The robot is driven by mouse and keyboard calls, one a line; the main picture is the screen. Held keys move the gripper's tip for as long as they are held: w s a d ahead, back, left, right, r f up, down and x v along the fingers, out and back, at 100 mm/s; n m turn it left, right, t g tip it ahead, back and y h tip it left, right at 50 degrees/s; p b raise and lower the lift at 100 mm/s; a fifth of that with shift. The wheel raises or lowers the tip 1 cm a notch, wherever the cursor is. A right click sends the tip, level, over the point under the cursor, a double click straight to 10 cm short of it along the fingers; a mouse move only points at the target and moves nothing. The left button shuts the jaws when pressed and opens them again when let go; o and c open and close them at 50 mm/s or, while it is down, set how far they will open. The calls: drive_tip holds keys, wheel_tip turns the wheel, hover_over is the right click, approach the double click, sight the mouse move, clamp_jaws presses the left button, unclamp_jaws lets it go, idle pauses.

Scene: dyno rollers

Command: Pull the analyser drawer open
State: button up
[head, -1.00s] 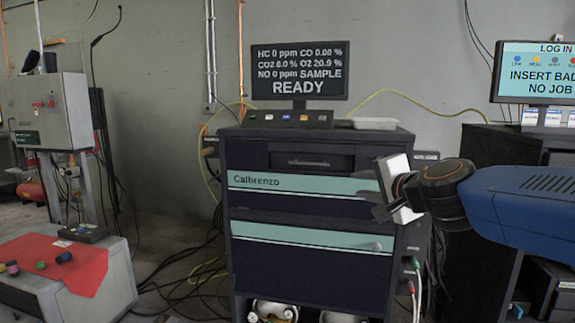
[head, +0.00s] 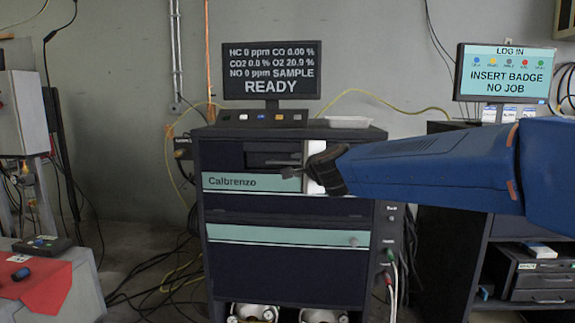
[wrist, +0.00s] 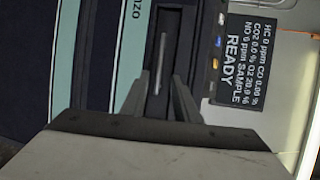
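The analyser is a dark cabinet (head: 285,270) with teal bands and the word Calbrenzo. Its black drawer (head: 262,157) is near the top, below the screen, and looks closed. My gripper (head: 287,173) is in front of the drawer in the head view, partly hiding its right side. In the wrist view the drawer front (wrist: 169,40) is turned sideways, with a thin pale handle bar (wrist: 163,50). My gripper's fingers (wrist: 163,82) are apart, one on each side of the handle's line. The fingers look empty. I cannot tell whether they touch the handle.
A READY screen (head: 272,70) and a white tray (head: 348,122) stand on the cabinet. A LOG IN screen (head: 505,75) stands on another cabinet at right. A red cloth (head: 30,290) lies on a grey box at left. Cables cover the floor at left.

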sight(286, 163)
drive_tip(key=x, duration=0.9)
drive_tip(key=shift+w+f, duration=0.15)
drive_tip(key=shift+w, duration=0.15)
drive_tip(key=shift+a, duration=0.1)
drive_tip(key=shift+c, duration=0.3)
clamp_jaws()
